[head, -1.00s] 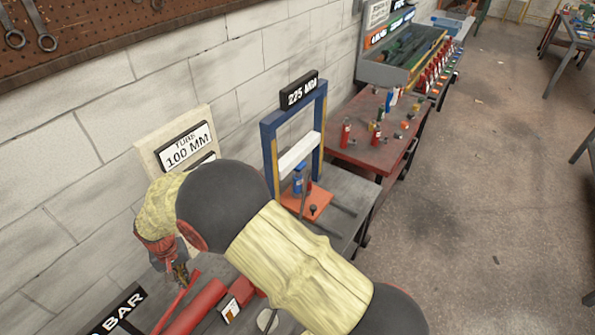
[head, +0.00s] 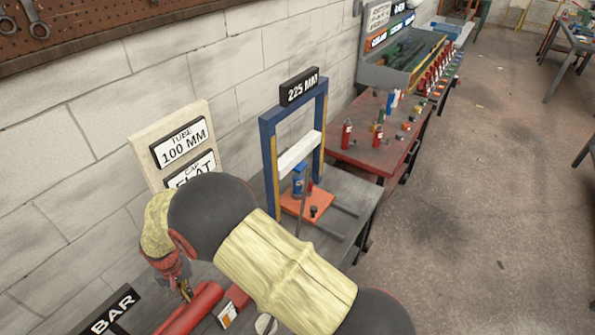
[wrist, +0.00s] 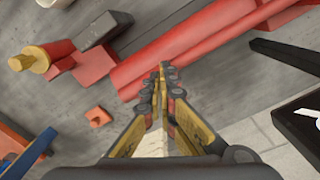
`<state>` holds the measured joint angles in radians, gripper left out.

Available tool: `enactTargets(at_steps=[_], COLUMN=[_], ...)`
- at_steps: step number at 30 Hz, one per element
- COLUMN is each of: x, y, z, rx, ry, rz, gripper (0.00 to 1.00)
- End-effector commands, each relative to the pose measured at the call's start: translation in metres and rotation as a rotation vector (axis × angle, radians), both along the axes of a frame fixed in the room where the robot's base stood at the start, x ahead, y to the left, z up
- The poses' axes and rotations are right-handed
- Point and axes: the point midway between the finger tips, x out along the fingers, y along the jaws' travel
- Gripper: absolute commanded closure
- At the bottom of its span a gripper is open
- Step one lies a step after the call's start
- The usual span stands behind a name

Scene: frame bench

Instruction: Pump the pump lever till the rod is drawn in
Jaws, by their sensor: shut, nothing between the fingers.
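The red pump (head: 203,299) lies on the grey bench at the bottom of the head view, mostly cut off by my arm and the frame edge. In the wrist view its long red body (wrist: 190,42) runs diagonally, with a narrower red bar, seemingly the pump lever (wrist: 225,38), along its lower side. My gripper (wrist: 165,72) is shut and empty, its fingertips over or against this bar; I cannot tell whether they touch. It also shows in the head view (head: 187,291). A yellow-tipped red cylinder (wrist: 48,58) lies at upper left; whether its tip is the rod is unclear.
A blue press frame (head: 267,150) with an orange plate (head: 309,203) stands farther along the bench. The tube sign (head: 183,141) stands by the wall, and the BAR sign (head: 113,312) is near the front.

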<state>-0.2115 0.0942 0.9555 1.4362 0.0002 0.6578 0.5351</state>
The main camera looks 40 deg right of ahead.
Motion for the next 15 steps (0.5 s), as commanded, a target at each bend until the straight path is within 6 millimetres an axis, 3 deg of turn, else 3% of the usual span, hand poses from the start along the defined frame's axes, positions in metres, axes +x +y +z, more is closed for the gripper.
enactTargets(at_steps=[15], x=[0.001], y=[0.000], z=[0.062], rx=[0.000], ry=[-0.002], rz=[0.000], gripper=[1.00])
